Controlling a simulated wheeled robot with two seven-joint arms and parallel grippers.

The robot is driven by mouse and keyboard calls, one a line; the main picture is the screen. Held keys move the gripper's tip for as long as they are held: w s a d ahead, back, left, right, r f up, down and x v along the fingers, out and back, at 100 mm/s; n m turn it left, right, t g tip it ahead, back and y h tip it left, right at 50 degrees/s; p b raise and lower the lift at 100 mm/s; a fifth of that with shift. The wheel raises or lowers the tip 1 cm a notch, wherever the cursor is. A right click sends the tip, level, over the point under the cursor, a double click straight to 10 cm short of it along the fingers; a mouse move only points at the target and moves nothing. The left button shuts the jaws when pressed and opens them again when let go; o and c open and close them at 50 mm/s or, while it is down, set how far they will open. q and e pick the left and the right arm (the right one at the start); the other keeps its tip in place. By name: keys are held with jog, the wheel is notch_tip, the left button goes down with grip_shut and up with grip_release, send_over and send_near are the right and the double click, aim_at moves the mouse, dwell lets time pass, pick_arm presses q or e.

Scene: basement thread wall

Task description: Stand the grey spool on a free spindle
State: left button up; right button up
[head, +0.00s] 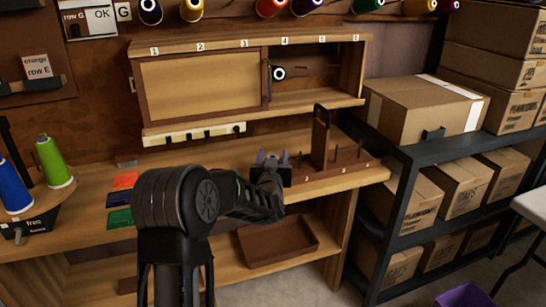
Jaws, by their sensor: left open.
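My left gripper (272,158) is open, its two fingertips apart, just above the bench in front of the left end of the spindle rack (322,180). The rack is a low wooden base with numbered places, thin dark spindles (336,154) and a tall upright board (321,137). The spindles I can see to the right of the board look bare; the left end is partly hidden by my gripper. I cannot clearly identify the grey spool. A dark spool-like thing with a white end (278,73) shows in the wall cabinet's opening. My right gripper is not in view.
The wall cabinet (200,88), numbered along its top, overhangs the bench (95,205). Green (53,161) and blue (13,187) spools stand at the left. Coloured cards (120,198) lie on the bench. A shelf of cardboard boxes (425,105) stands close at the right.

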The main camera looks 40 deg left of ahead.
pick_arm(q)
jog(key=shift+s, duration=0.1)
jog(key=v, duration=0.7)
jog(key=shift+s+d, duration=0.2)
jog(key=shift+s, duration=0.05)
jog(key=shift+f, duration=0.1)
